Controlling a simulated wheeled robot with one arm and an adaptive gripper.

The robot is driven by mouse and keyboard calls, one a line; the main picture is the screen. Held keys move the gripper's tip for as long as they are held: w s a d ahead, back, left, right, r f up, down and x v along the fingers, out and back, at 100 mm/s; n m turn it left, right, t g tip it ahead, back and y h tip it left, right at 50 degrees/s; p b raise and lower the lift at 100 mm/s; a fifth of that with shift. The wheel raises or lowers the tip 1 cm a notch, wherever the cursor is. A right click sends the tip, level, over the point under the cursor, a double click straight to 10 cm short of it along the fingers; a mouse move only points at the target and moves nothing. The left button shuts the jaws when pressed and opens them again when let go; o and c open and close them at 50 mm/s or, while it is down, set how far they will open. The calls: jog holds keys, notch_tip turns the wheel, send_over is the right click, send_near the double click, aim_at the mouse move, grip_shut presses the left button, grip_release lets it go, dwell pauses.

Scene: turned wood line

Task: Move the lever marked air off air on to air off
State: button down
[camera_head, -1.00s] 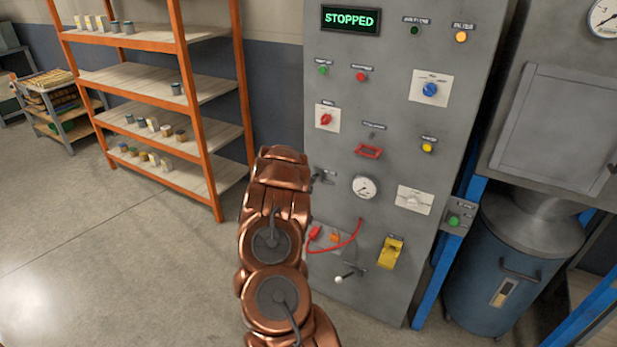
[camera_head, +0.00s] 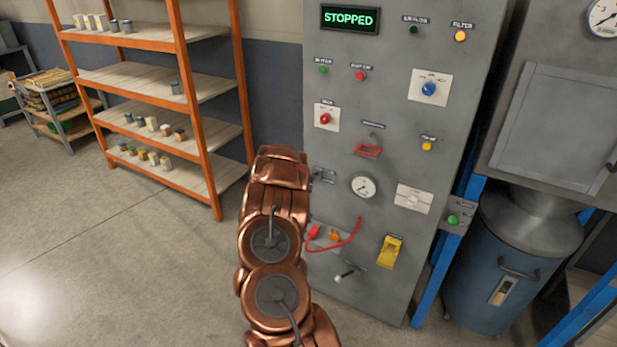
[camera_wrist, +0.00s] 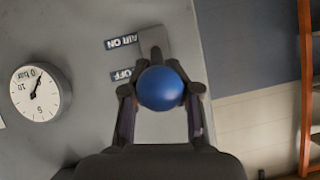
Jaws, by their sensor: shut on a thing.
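The lever has a round blue knob (camera_wrist: 161,88) on a grey base plate (camera_wrist: 154,42) on the panel. Beside it are an AIR ON label (camera_wrist: 121,41), seen upside down, and a label reading OFF (camera_wrist: 121,75). In the wrist view the knob lies level with or just below the OFF label, though it stands out towards the camera. My gripper (camera_wrist: 160,92) has a finger on each side of the knob and is shut on it. In the head view my copper arm hides the gripper and most of the lever.
A pressure gauge (camera_wrist: 38,93) sits beside the lever; it also shows in the head view (camera_head: 363,187). A red cable (camera_head: 345,243), a yellow cover (camera_head: 389,252) and another lever (camera_head: 346,275) are lower on the panel. The display (camera_head: 350,18) reads STOPPED. An orange shelf (camera_head: 205,120) stands left.

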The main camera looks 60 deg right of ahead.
jog(key=shift+w+r, duration=0.1)
jog(key=c, duration=1.1)
grip_release()
jog(key=shift+c, duration=0.2)
jog(key=v, duration=1.2)
jog(key=shift+a, duration=0.1)
